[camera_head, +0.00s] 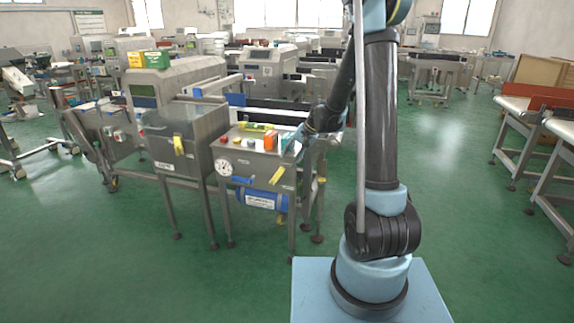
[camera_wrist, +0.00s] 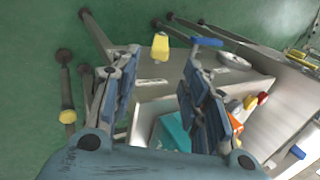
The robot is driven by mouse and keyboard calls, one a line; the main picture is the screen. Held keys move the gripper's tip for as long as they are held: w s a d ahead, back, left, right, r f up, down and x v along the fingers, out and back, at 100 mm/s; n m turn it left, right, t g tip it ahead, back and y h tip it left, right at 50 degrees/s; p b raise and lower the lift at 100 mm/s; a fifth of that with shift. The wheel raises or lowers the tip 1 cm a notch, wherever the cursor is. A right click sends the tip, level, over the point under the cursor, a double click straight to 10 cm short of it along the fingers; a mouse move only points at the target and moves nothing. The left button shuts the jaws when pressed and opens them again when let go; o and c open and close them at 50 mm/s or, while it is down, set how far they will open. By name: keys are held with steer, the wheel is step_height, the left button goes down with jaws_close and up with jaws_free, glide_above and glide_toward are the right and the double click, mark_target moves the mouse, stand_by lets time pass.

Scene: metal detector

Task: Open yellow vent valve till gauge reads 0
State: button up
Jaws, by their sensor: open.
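The yellow valve handle (camera_head: 277,175) is on the front of the metal cabinet, right of the blue valve handle (camera_head: 242,180). In the wrist view, the yellow handle (camera_wrist: 160,46) shows just beyond and between my fingertips, apart from them. The blue handle (camera_wrist: 207,42) is right of it there. The round white gauge (camera_head: 225,168) is on the cabinet's front left; it also shows edge-on in the wrist view (camera_wrist: 235,61). Its needle is too small to read. My gripper (camera_wrist: 160,66) is open and empty. In the head view it is by the cabinet's right side, partly hidden by my arm.
A blue cylinder (camera_head: 262,200) hangs below the cabinet front. An orange block (camera_head: 270,141) and coloured buttons are on the cabinet top. Another box (camera_head: 185,140) with a yellow tag-like part stands to the left. Green floor in front is clear.

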steer(key=shift+s+d+r, duration=0.1)
steer(key=shift+d+r, duration=0.25)
steer(key=shift+r, duration=0.25)
steer(key=shift+a, duration=0.15)
steer(key=c, duration=0.9)
steer(key=shift+a+r+n, duration=0.2)
steer(key=shift+r+n, duration=0.05)
steer(key=shift+n, duration=0.45)
jaws_close()
step_height(320, 180, up, 5)
steer(key=n+h, duration=0.2)
steer(key=n, duration=1.4)
glide_above(279, 174)
steer(key=w+a, duration=0.1)
steer(key=a, duration=0.2)
steer(key=shift+n+g, duration=0.3)
steer(key=f, duration=1.1)
steer(key=shift+w+a, duration=0.25)
steer(key=shift+w, duration=0.1)
steer(key=shift+s+d+f, duration=0.15)
steer(key=shift+d+f, duration=0.2)
steer(key=shift+d, duration=0.1)
